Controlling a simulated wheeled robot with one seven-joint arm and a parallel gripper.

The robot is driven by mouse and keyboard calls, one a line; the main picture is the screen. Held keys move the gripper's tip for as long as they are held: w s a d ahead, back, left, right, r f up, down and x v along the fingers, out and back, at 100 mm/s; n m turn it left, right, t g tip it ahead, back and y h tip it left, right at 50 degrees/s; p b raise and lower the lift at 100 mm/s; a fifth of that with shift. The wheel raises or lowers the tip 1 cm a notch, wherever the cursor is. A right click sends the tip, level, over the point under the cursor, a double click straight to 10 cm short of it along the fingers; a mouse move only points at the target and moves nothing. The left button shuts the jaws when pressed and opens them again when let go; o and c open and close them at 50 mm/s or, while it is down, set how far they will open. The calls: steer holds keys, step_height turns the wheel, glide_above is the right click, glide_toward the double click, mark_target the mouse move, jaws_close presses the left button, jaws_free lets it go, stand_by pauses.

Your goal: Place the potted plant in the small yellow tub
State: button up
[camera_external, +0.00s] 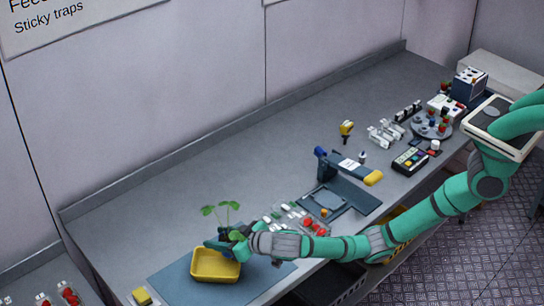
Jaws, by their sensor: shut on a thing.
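The potted plant (229,211) shows as green leaves on thin stems, just behind and right of the tub; its pot is mostly hidden by my gripper. The small yellow tub (214,266) stands on a blue mat at the left front of the bench. My gripper (231,243) is shut on the plant at the tub's back right edge. I cannot tell whether the pot is over the tub's rim or beside it.
The blue mat (185,290) lies under the tub, with a yellow block (142,296) at its left. A blue stand-like device (335,170) is further right.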

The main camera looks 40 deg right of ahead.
steer(key=shift+w+a+f, duration=0.35)
steer(key=shift+f, duration=0.2)
steer(key=shift+w+a+f, duration=0.3)
steer(key=shift+w+f, duration=0.05)
steer(key=shift+f, duration=1.75)
steer(key=o, duration=1.1)
steer(key=shift+f, duration=0.1)
steer(key=shift+c, duration=0.2)
steer(key=v, duration=1.2)
